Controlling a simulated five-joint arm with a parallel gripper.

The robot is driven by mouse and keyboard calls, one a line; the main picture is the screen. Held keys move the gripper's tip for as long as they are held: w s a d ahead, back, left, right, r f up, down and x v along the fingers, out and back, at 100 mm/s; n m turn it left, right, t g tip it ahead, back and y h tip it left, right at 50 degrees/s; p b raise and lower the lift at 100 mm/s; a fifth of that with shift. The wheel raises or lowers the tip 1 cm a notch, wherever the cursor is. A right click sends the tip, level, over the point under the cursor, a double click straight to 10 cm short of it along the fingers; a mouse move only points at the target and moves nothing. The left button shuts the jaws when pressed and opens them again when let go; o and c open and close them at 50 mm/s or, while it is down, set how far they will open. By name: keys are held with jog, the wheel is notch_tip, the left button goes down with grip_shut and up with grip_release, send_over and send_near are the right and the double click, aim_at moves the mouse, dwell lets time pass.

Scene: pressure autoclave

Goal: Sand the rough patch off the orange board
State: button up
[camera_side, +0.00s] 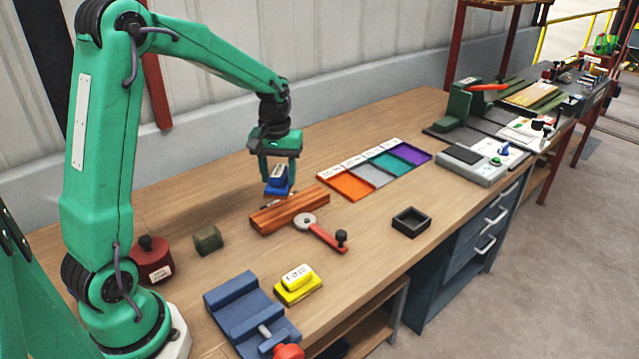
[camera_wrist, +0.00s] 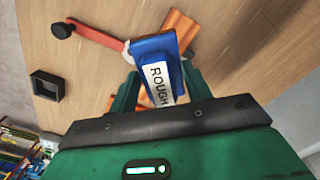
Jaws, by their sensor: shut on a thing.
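My gripper (camera_side: 278,174) is shut on a blue sanding block (camera_side: 279,187). In the wrist view the blue block (camera_wrist: 153,50) carries a white label reading ROUGH. In the side view the block shows just behind the board; I cannot tell whether it touches anything. In the wrist view the block and gripper cover the middle of the orange board (camera_wrist: 182,27). I cannot make out a rough patch clearly.
A yellow block (camera_side: 298,285) and a blue vise-like fixture (camera_side: 245,310) stand in front. A dark green block (camera_side: 208,240) and a dark red pot (camera_side: 152,262) are left. Coloured trays (camera_side: 352,187) lie behind right; a black open box (camera_side: 410,222) sits right.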

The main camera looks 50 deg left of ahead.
jog(key=shift+s+a+n, duration=0.4)
jog(key=shift+s+a, duration=0.4)
jog(key=shift+a, duration=0.15)
jog(key=shift+f, duration=0.15)
jog(key=shift+f, duration=3.8)
jog(key=shift+w+f, duration=0.25)
jog(key=shift+w, duration=0.55)
jog(key=shift+c, duration=0.3)
jog(key=shift+w, duration=4.95)
jog(key=shift+s, duration=5.65)
jog(key=shift+r, duration=4.2)
